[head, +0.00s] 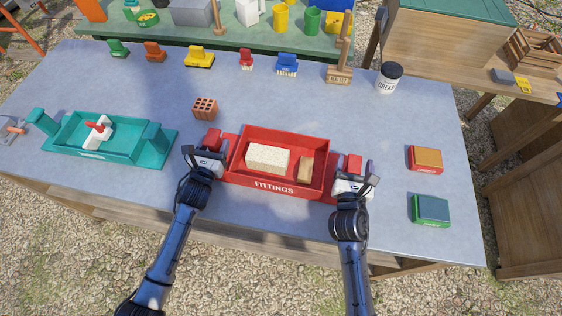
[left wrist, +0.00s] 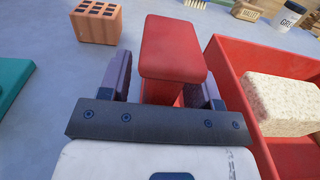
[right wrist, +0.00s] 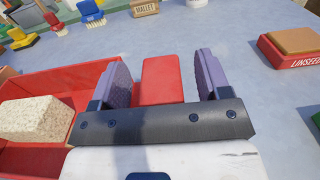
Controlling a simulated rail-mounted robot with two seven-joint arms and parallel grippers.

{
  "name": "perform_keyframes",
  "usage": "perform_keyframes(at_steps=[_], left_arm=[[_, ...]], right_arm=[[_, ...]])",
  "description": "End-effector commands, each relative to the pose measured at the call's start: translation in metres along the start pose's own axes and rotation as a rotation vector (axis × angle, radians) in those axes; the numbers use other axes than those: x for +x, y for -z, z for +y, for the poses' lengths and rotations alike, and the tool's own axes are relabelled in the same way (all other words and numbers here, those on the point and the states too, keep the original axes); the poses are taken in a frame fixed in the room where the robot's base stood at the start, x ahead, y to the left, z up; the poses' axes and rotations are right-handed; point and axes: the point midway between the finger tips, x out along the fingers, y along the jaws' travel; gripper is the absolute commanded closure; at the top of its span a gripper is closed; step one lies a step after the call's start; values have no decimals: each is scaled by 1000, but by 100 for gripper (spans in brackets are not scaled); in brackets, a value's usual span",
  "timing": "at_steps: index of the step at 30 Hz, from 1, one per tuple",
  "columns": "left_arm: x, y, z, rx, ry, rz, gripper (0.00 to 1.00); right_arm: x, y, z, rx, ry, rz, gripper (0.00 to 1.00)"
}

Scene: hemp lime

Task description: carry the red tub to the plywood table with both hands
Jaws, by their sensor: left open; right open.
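The red tub (head: 276,188), lettered FITTINGS, stands on the grey table in front of me. It holds a pale speckled block (head: 267,158) and a smaller brown block (head: 306,167). A red handle block sticks up at each end. My left gripper (head: 210,148) is open at the left handle (left wrist: 172,48), with a finger on each side of it. My right gripper (head: 354,172) is open at the right handle (right wrist: 162,80), one finger on each side with gaps showing. I cannot pick out for certain which surface is the plywood table.
A teal tub (head: 95,153) stands left on the grey table (head: 330,232). A perforated brick (head: 205,108) lies behind the red tub. Brushes and a grease tin (head: 389,78) line the back. Two small boxes (head: 425,159) lie right. A wooden bench (head: 480,75) stands back right.

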Motion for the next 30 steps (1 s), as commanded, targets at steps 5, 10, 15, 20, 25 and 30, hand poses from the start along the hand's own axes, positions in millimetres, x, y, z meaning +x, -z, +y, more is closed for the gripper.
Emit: perform_keyframes(at_steps=[5, 10, 15, 20, 25, 30], left_arm=[[5, 0, 0, -1, 0, 0, 43], [5, 0, 0, 0, 0, 0, 43], [5, 0, 0, 0, 0, 0, 48], [5, 0, 0, 0, 0, 0, 64], [5, 0, 0, 0, 0, 0, 80], [5, 0, 0, 0, 0, 0, 96]], right_arm=[[5, 0, 0, 0, 0, 1, 30], [5, 0, 0, 0, 0, 1, 30], [5, 0, 0, 0, 1, 1, 36], [5, 0, 0, 0, 1, 1, 51], [5, 0, 0, 0, 1, 1, 67], [5, 0, 0, 0, 1, 1, 83]])
